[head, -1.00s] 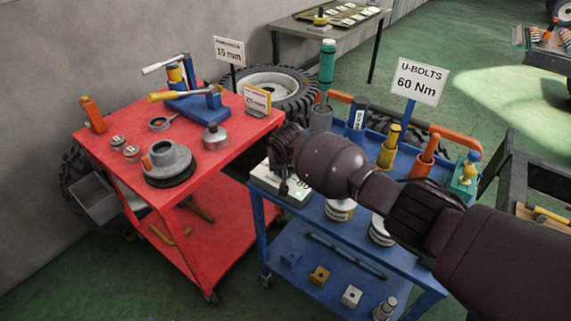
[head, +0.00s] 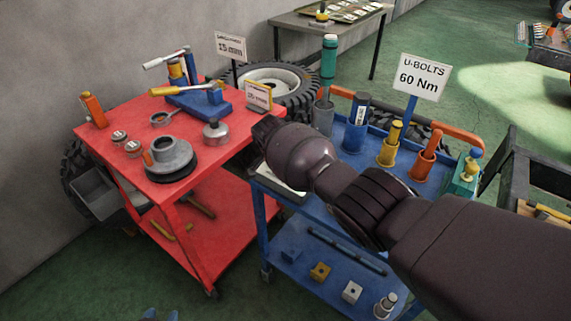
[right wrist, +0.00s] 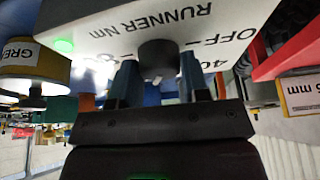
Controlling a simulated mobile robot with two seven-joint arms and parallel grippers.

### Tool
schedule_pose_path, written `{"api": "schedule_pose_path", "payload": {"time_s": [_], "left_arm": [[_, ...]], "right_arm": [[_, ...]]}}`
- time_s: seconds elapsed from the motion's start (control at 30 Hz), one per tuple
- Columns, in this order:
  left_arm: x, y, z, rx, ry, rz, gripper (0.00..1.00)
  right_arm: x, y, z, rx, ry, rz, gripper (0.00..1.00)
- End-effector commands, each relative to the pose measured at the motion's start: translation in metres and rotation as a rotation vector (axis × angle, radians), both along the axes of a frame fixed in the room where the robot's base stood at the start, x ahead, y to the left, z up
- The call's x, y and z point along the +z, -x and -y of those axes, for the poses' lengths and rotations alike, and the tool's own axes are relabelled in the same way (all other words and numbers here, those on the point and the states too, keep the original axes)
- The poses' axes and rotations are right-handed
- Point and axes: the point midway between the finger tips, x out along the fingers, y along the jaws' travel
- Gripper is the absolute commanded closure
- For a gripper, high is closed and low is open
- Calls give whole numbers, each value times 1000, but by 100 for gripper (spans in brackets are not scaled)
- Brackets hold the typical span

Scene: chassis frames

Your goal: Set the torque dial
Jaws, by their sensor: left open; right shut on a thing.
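The torque dial is a dark round knob (right wrist: 158,56) on a white box (right wrist: 105,38) marked "RUNNER Nm", "OFF" and "40", seen upside down in the right wrist view. My right gripper (right wrist: 157,82) has its two blue fingers on either side of the knob, shut on it. A small pale mark shows at the knob's near edge; I cannot tell which number it meets. In the head view my right arm hides the knob and most of the box (head: 284,181). My left gripper (head: 160,314) shows only blue fingertips at the bottom edge, open and empty.
A sign (head: 420,78) reads "U-BOLTS 60 Nm" above the blue cart (head: 330,285). Several coloured sockets in holders stand along the cart's back. The red cart (head: 110,172) at left carries tools, tins and a grey hub. A green light (right wrist: 64,46) shows on the box.

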Motion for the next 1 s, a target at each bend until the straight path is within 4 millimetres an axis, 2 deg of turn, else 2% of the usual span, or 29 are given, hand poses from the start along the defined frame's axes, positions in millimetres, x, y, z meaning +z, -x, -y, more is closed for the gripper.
{"api": "schedule_pose_path", "payload": {"time_s": [0.23, 0.67, 0.7, 0.8, 0.87, 1.0], "left_arm": [[-6, 3, 0, 1, 1, -8, 57], [-7, 7, 0, 4, 1, -14, 57], [-7, 6, 0, 4, 1, -14, 57], [-7, 6, 0, 4, 1, -12, 57], [-6, 5, 0, 3, 1, -11, 57], [-5, 3, 0, 2, 1, -7, 57]], "right_arm": [[-2, 0, 1, -60, 0, -3, 81], [-1, 0, 1, -69, 1, -2, 81], [-1, 0, 1, -69, 2, -2, 56], [-1, 0, 1, -69, 1, -1, 41], [-1, 0, 1, -69, 1, -1, 34], [0, 0, 1, -69, 1, -1, 34]]}}
